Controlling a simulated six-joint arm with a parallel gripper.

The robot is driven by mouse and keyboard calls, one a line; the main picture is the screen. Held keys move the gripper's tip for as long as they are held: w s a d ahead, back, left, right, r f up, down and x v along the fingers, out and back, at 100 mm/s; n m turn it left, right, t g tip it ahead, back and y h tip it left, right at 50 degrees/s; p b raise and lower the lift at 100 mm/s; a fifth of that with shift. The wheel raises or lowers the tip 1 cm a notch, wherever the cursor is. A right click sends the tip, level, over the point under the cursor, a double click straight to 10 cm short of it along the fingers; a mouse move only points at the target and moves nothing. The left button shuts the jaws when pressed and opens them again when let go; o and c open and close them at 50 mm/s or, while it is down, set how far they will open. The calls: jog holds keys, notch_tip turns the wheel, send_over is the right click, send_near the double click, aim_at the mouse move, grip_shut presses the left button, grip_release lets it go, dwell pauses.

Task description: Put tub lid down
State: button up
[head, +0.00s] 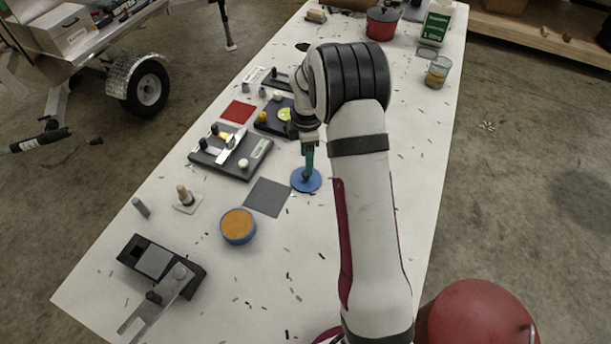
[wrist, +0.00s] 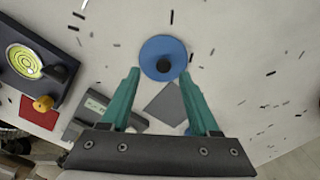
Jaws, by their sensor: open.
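The blue tub lid (head: 306,180) is a round disc lying on the white table, right of the dark grey square. In the wrist view the lid (wrist: 176,50) shows a black knob at its centre. My gripper (head: 307,176) is over the lid in the head view. In the wrist view its two green fingers (wrist: 163,78) are spread apart, with nothing held between them. The blue tub (head: 238,227) stands without a lid to the lower left, with orange contents showing. In the wrist view only a bit of blue shows behind the right finger.
A dark grey square (head: 268,197) lies between lid and tub. A black fixture board (head: 231,152) with knobs and a red square (head: 237,111) are to the left. A black device (head: 162,264) is at the near left. The table right of the lid is mostly clear, with small dark scraps.

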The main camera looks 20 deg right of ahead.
jog(key=f, duration=0.4)
jog(key=shift+s+a+f, duration=0.15)
jog(key=shift+s+f, duration=0.05)
jog(key=shift+s, duration=0.05)
grip_shut()
